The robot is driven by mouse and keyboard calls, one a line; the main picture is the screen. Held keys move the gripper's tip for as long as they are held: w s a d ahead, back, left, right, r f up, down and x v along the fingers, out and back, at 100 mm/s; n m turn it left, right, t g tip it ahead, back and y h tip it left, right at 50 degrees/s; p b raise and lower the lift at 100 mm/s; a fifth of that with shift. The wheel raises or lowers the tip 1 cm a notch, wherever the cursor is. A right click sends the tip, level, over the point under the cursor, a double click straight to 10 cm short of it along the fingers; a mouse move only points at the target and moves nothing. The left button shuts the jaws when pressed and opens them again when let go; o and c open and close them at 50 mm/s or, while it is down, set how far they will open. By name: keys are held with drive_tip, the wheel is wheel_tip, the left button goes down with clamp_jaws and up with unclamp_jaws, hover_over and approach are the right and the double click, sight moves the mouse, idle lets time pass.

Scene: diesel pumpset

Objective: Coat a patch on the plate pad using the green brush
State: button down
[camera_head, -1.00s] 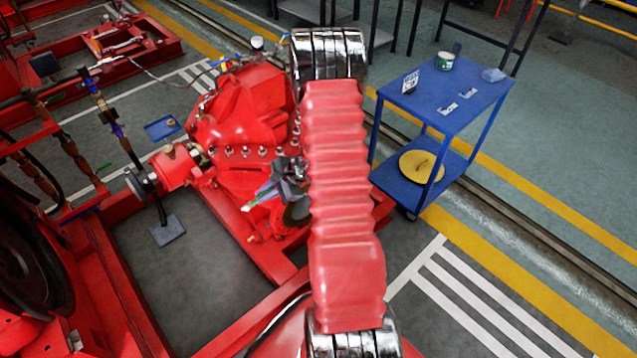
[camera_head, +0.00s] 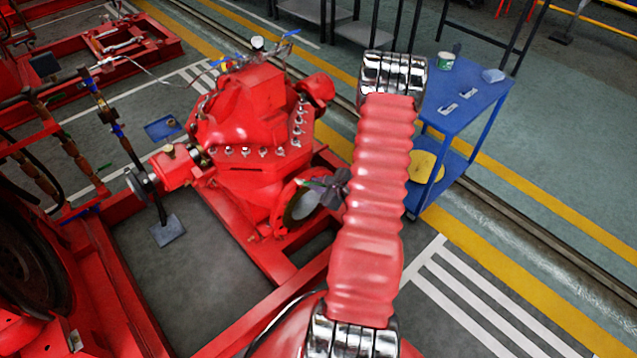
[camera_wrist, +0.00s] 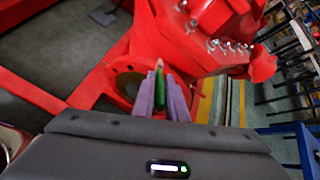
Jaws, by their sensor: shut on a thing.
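In the wrist view, my gripper (camera_wrist: 160,98) is shut on the green brush (camera_wrist: 160,92). The brush's pale tip points away from me, toward the red pump. In the head view my gripper (camera_head: 322,190) is small and dark, in front of the pump's right side, and the brush cannot be made out clearly. A round grey face (camera_head: 306,203) in a red ring lies close behind the gripper. It also shows in the wrist view (camera_wrist: 128,84), just left of the brush tip. I cannot tell whether this face is the plate pad, or whether the brush touches it.
The red pump (camera_head: 250,115) sits on a red frame (camera_head: 262,262). A blue cart (camera_head: 463,105) stands at right, with a green-and-white can (camera_head: 446,61) on top and a yellow disc (camera_head: 424,166) on its lower shelf. Striped floor at lower right is clear.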

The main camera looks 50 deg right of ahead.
drive_tip(key=shift+w, duration=0.1)
drive_tip(key=shift+w+d, duration=0.2)
drive_tip(key=shift+w, duration=1.25)
drive_tip(key=shift+w+d, duration=0.15)
drive_tip(key=shift+w, duration=2)
drive_tip(key=shift+d, duration=0.15)
drive_tip(key=d, duration=0.3)
drive_tip(key=shift+s+d, duration=0.2)
drive_tip(key=shift+s, duration=0.1)
drive_tip(key=shift+s+d, duration=0.15)
drive_tip(key=shift+d, duration=1.75)
